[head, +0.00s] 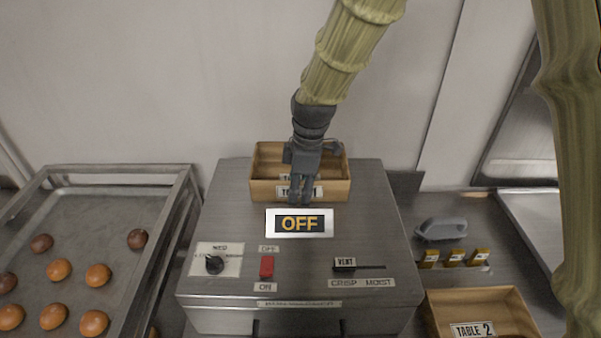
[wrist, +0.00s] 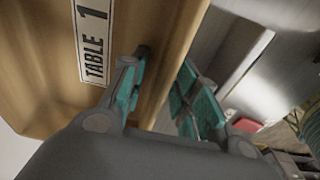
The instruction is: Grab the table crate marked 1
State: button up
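The tan crate marked TABLE 1 (head: 262,188) sits on top of the steel machine, at its back edge. In the wrist view the crate (wrist: 60,60) fills the left side, with its label reading TABLE 1. My gripper (head: 300,192) points down at the crate's near wall and covers part of the front label. In the wrist view its two teal-padded fingers (wrist: 163,95) stand apart. The left finger overlaps the crate, the right one is past its edge with a visible gap. I cannot tell whether either finger touches.
The steel machine (head: 225,225) has an OFF sign (head: 300,223), a knob (head: 214,264), a red switch (head: 267,266) and a vent slider (head: 345,265). A tray (head: 120,230) of several buns is at left. The TABLE 2 crate (head: 440,310) and a grey-handled tool (head: 441,229) are at right.

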grip_shut()
jog(key=shift+w+r, duration=0.1)
jog(key=shift+r, duration=0.1)
